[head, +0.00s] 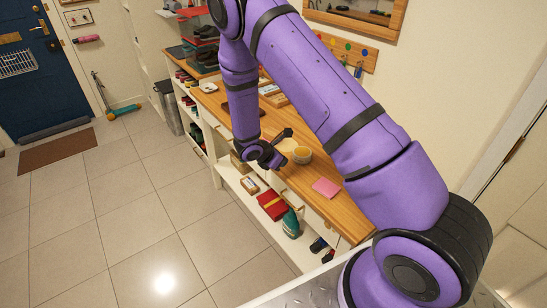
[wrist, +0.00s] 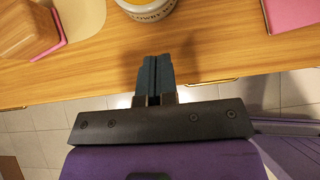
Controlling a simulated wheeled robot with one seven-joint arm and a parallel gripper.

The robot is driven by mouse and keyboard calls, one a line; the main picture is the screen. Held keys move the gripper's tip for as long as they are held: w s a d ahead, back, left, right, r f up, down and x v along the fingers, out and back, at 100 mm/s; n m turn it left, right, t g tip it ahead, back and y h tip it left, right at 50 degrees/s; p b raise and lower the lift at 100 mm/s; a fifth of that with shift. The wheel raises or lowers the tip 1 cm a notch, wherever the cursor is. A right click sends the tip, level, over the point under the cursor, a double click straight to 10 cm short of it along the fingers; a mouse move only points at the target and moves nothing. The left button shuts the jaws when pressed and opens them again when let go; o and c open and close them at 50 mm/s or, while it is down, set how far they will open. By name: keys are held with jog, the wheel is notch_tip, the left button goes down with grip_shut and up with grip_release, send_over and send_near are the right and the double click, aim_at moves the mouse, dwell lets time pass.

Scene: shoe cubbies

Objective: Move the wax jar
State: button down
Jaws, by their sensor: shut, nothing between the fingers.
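The wax jar is a short round jar with a pale label and yellowish top. It stands on the wooden counter, at the top edge of the wrist view (wrist: 147,8), cut off there; in the head view the jar (head: 302,156) stands just right of my gripper. My gripper (wrist: 154,72) is shut and empty, its dark fingertips over the counter's front edge area, pointing toward the jar with a clear gap between. In the head view, my wrist hides part of the counter beside it.
A pink square (head: 326,187) lies on the counter (head: 345,217) nearer my body. A wooden block-like item (wrist: 28,30) with a pink edge lies left of the jar in the wrist view. Shelves below hold a red box (head: 272,205) and a teal item (head: 291,224). The tiled floor is open at left.

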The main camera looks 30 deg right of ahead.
aim_at(296, 159)
jog(key=shift+w+d+f, duration=0.1)
jog(key=shift+w+d, duration=0.1)
jog(key=shift+d, duration=0.9)
jog(key=shift+w+d+f, duration=0.1)
jog(key=shift+w+d, duration=0.05)
jog(key=shift+d, duration=0.9)
jog(key=w+d, duration=0.1)
jog(key=d, duration=0.6)
jog(key=w+d, duration=0.1)
jog(key=d, duration=0.7)
jog(key=w+d, duration=0.2)
jog(key=d, duration=0.6)
jog(key=shift+d, duration=0.2)
jog(key=shift+a, duration=0.1)
jog(key=shift+a, duration=0.3)
jog(key=a, duration=0.2)
jog(key=shift+s+a, duration=0.2)
jog(key=shift+a, duration=0.2)
jog(key=v, duration=1)
jog(key=shift+a, duration=0.2)
jog(key=shift+r, duration=0.15)
